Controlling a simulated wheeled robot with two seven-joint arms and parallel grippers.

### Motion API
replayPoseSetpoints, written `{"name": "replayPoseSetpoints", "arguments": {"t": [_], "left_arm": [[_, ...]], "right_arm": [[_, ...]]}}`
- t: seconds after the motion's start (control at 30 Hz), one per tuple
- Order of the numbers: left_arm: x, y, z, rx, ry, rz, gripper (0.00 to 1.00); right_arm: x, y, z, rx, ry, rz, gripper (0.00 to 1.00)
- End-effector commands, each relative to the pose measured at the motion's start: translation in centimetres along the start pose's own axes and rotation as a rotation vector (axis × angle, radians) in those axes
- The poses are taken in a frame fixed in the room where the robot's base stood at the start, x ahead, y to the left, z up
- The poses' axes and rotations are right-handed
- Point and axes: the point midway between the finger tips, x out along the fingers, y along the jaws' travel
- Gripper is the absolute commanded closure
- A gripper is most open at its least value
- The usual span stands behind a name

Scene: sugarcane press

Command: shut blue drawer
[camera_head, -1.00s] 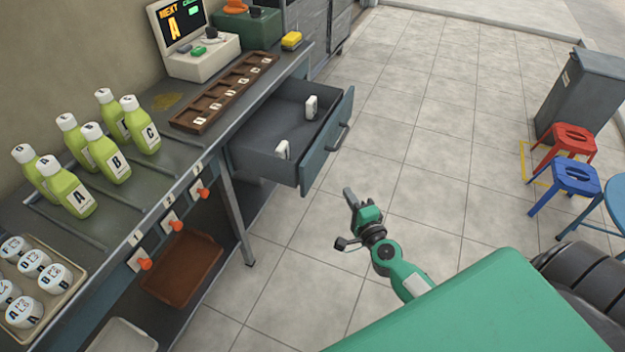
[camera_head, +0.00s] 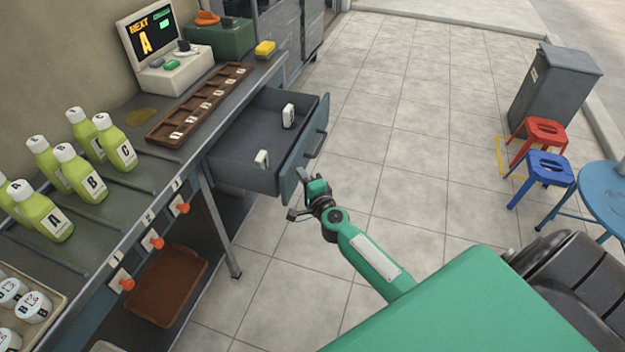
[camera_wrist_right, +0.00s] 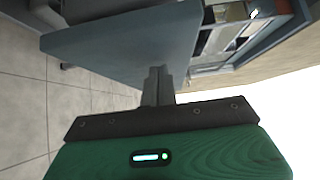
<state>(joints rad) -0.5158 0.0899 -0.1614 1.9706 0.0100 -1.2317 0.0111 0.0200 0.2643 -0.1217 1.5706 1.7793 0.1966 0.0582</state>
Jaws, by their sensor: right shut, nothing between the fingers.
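The blue drawer (camera_head: 304,151) stands pulled out from under the counter, with two small white items inside. Its blue front panel has a dark bar handle (camera_head: 318,146). My right gripper (camera_head: 302,174) is shut and empty, with its tips at the near lower end of the drawer front. In the right wrist view the shut fingers (camera_wrist_right: 158,78) point at the blue panel (camera_wrist_right: 125,42); I cannot tell whether they touch it. My left gripper is not in view.
The counter (camera_head: 120,205) holds several green bottles (camera_head: 80,172), a brown slotted tray (camera_head: 198,105) and a screen device (camera_head: 152,35). Orange-knobbed taps (camera_head: 152,241) line its front edge. A blue stool (camera_head: 545,170) and a red stool (camera_head: 540,132) stand at right. The middle floor is clear.

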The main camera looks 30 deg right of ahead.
Motion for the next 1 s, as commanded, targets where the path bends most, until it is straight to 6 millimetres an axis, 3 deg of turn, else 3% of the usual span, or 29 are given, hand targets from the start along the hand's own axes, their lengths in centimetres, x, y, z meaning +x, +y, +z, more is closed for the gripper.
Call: {"name": "replayPoseSetpoints", "arguments": {"t": [0.57, 0.77, 1.0], "left_arm": [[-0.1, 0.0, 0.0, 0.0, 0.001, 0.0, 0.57], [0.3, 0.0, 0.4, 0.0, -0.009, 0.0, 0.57], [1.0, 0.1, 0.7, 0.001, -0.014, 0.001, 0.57]], "right_arm": [[0.7, -0.1, 0.7, 0.0, 0.0, -0.001, 1.0], [2.7, -0.2, 2.8, 0.003, -0.002, -0.001, 1.0], [7.1, -0.1, 7.2, 0.004, -0.002, -0.002, 1.0]]}}
